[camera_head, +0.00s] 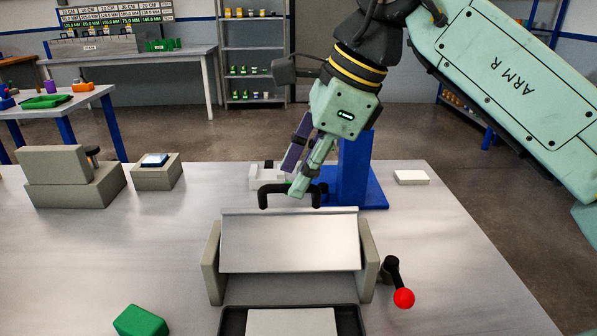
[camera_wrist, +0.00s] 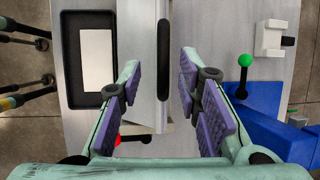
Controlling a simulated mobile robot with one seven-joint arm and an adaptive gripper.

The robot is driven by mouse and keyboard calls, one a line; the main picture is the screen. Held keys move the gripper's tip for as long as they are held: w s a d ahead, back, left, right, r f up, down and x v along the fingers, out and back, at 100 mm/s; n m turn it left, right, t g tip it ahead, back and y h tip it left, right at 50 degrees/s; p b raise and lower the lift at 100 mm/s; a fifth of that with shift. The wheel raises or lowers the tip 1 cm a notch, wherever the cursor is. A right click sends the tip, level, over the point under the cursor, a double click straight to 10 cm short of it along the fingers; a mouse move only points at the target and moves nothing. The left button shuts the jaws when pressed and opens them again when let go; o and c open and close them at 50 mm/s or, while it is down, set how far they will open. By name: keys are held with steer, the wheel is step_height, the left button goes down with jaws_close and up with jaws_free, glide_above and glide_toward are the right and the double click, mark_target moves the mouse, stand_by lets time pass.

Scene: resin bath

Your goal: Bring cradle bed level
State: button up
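The cradle bed (camera_head: 290,242) is a bright metal plate between two grey side walls. It is tilted, with its far edge high and its near edge low. A black handle (camera_head: 263,197) stands at its far edge. In the wrist view the handle (camera_wrist: 163,62) is a dark bar along the bed's edge (camera_wrist: 138,55). My gripper (camera_head: 296,188) is at the handle, fingers pointing down. In the wrist view my gripper (camera_wrist: 160,65) is open, with purple-padded fingers on both sides of the handle and gaps visible. The head view hides part of the handle behind a finger.
A red-knobbed lever (camera_head: 403,298) stands right of the cradle. A black tray (camera_head: 232,322) with a white slab lies in front. A blue stand (camera_head: 352,172) is close behind my gripper; a green-knobbed lever (camera_wrist: 245,61) is nearby. A green block (camera_head: 140,321) lies front left.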

steer(key=shift+w+a+f, duration=0.1)
steer(key=shift+a+f, duration=0.1)
steer(key=shift+f, duration=0.4)
steer(key=shift+c, duration=0.5)
jaws_close()
